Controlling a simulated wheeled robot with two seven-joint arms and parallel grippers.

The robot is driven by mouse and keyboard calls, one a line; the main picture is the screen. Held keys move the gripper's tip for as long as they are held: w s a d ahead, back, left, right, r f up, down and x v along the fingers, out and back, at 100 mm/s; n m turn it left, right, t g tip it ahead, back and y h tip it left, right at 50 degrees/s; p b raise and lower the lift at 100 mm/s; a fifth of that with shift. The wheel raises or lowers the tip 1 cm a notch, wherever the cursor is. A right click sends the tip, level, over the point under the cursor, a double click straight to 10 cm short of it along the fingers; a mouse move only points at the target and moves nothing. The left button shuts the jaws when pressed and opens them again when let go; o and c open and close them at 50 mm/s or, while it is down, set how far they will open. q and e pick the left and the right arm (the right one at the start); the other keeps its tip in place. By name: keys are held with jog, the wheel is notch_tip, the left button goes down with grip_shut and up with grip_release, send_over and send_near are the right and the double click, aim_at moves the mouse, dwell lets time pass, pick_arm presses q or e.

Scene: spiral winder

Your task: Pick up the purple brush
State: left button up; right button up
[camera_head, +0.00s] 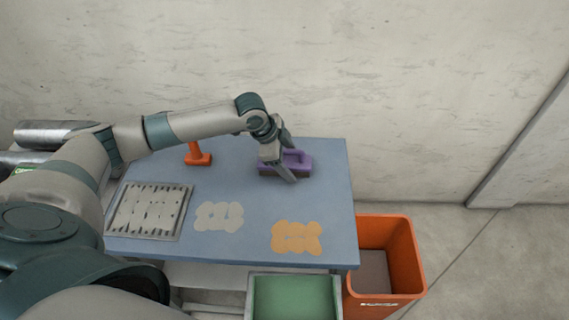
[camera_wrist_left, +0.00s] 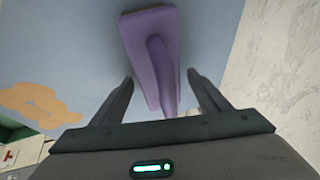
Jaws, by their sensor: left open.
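The purple brush (camera_head: 298,160) lies on the blue table (camera_head: 330,200) near its far right side. In the left wrist view the brush (camera_wrist_left: 150,50) shows its purple back and a raised handle that runs toward my gripper. My left gripper (camera_head: 287,158) is at the brush, and in the head view its fingers overlap the brush. In the wrist view the left gripper (camera_wrist_left: 160,82) is open, with a finger on each side of the handle and gaps between. My right gripper is not in view.
An orange-handled tool (camera_head: 197,155) stands left of the brush. A grey slotted tray (camera_head: 150,210), a pale patch (camera_head: 219,216) and an orange patch (camera_head: 296,238) lie nearer on the table. An orange bin (camera_head: 400,255) and a green-lined tray (camera_head: 295,297) stand beyond the table's front edge.

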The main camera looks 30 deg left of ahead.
aim_at(293, 152)
pick_arm(q)
jog(key=shift+f+p, duration=0.2)
jog(key=shift+p, duration=0.1)
jog(key=shift+c, duration=0.2)
jog(key=c, duration=1.2)
jog(key=shift+o, duration=0.2)
jog(key=shift+r+b, duration=0.1)
jog(key=shift+b, duration=0.25)
jog(key=r+b, duration=0.1)
jog(key=r, duration=0.1)
jog(key=d+r+b, duration=0.1)
jog(key=r, duration=0.1)
jog(key=shift+r, duration=0.35)
jog(key=d+r+b, duration=0.1)
jog(key=d+r, duration=0.1)
jog(key=d, duration=0.1)
jog(key=d+r, duration=0.2)
jog(key=d, duration=0.2)
jog(key=s+d+r+b, duration=0.1)
jog(key=d+r, duration=0.1)
jog(key=d, duration=0.1)
jog(key=shift+d+r+b, duration=0.3)
jog(key=shift+d, duration=0.05)
